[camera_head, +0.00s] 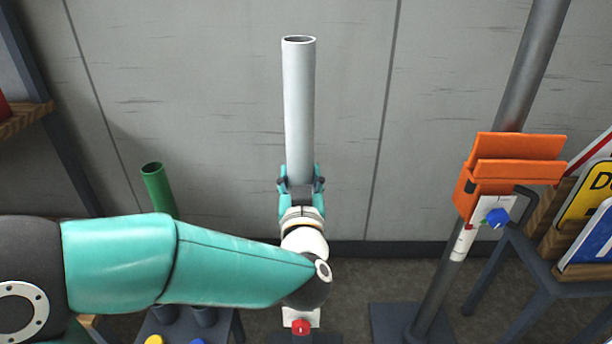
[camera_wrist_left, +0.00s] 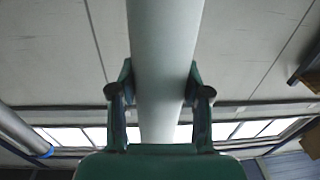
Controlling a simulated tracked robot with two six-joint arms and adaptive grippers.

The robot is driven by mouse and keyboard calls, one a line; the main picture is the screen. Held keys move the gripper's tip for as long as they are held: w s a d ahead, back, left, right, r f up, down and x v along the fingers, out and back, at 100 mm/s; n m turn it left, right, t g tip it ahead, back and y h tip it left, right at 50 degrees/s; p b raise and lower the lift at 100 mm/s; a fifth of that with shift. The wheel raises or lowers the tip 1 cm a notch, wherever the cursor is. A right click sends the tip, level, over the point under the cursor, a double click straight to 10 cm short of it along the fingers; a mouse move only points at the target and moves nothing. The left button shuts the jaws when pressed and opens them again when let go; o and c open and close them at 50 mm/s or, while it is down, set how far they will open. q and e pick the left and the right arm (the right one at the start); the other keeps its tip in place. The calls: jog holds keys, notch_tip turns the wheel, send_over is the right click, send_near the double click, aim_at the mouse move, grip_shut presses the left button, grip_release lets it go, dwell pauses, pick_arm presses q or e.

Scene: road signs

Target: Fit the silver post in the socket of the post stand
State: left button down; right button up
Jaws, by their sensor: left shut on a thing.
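The silver post (camera_head: 299,110) stands nearly upright in the middle of the head view, its open top end facing up. My left gripper (camera_head: 301,182) is shut on it, with a finger on each side. In the left wrist view the post (camera_wrist_left: 165,60) runs up between the two fingers (camera_wrist_left: 160,100). The post's lower end is hidden behind my gripper and wrist. Below my wrist, a white block with a red knob (camera_head: 301,326) shows over a dark base, probably the post stand. Its socket is hidden by my arm, so I cannot tell how the post sits to it.
A green tube (camera_head: 158,188) stands in a rack at left, partly behind my arm. At right, a grey pole (camera_head: 530,65) leans, with an orange bracket (camera_head: 512,172) on it. Several signs (camera_head: 590,195) stand in a rack at far right. A grey wall (camera_head: 200,80) is behind.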

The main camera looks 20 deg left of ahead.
pick_arm(q)
jog(key=shift+s+d+f, duration=0.15)
jog(key=shift+s+f, duration=0.05)
jog(key=shift+f, duration=0.65)
jog(key=c, duration=0.7)
grip_release()
jog(key=shift+c, duration=0.2)
jog(key=shift+o, duration=1.2)
jog(key=shift+w+f, duration=0.1)
jog(key=shift+w, duration=0.15)
jog(key=shift+o, duration=0.3)
jog(key=shift+s, duration=0.15)
jog(key=v, duration=1.2)
jog(key=shift+r, duration=0.35)
